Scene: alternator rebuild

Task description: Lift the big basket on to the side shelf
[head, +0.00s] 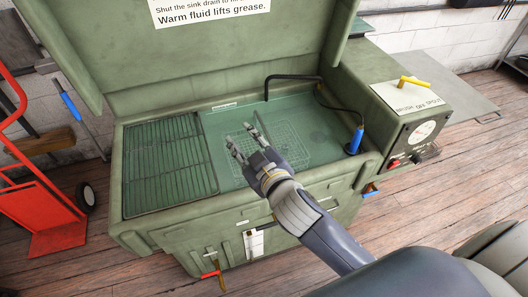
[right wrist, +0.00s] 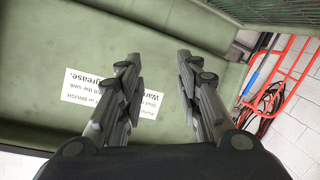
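The big basket (head: 287,139) shows as a faint wire grid in the greenish sink of the parts washer, seemingly under the fluid. My right gripper (head: 243,141) is over the sink, in front of part of the basket in the head view. Its fingers are apart with nothing between them; the right wrist view also shows the open fingers (right wrist: 158,63). I cannot tell its height above the basket. A flat grey side shelf (head: 450,103) sticks out beyond the washer's right side and looks bare. My left gripper is not in view.
A slatted rack (head: 168,165) covers the sink's left part. A black bent spout (head: 292,77) and a blue-handled brush (head: 356,138) are at the right. A control box (head: 420,128) stands between sink and shelf. The lid (head: 215,50) is raised. A red hand truck (head: 55,215) stands left.

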